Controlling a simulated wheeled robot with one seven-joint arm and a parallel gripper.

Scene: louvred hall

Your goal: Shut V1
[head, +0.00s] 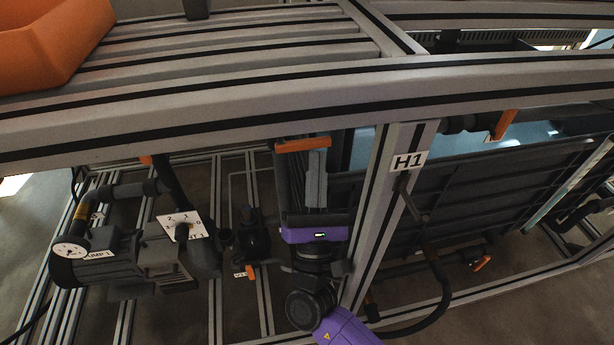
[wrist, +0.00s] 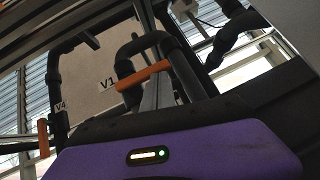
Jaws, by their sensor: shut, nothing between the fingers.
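The V1 valve shows in the wrist view as an orange lever handle (wrist: 143,75) beside a V1 label (wrist: 107,84), with a bent black pipe (wrist: 172,48) behind it. In the head view an orange handle (head: 303,145) under the frame's front rail looks like the same one; its label is not readable there. My gripper (head: 317,165) points up at this handle from below, its grey fingers shut and empty. In the wrist view the finger tips (wrist: 160,88) are close to the handle and partly behind it; I cannot tell whether they touch. The valve body is largely hidden.
A V4 label (wrist: 60,105) and another orange handle (wrist: 43,138) are left in the wrist view. In the head view, a post labelled H1 (head: 408,162) stands close right of my gripper. A pump (head: 110,262) and a dial plate (head: 182,225) are left. An orange bin (head: 50,40) sits above.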

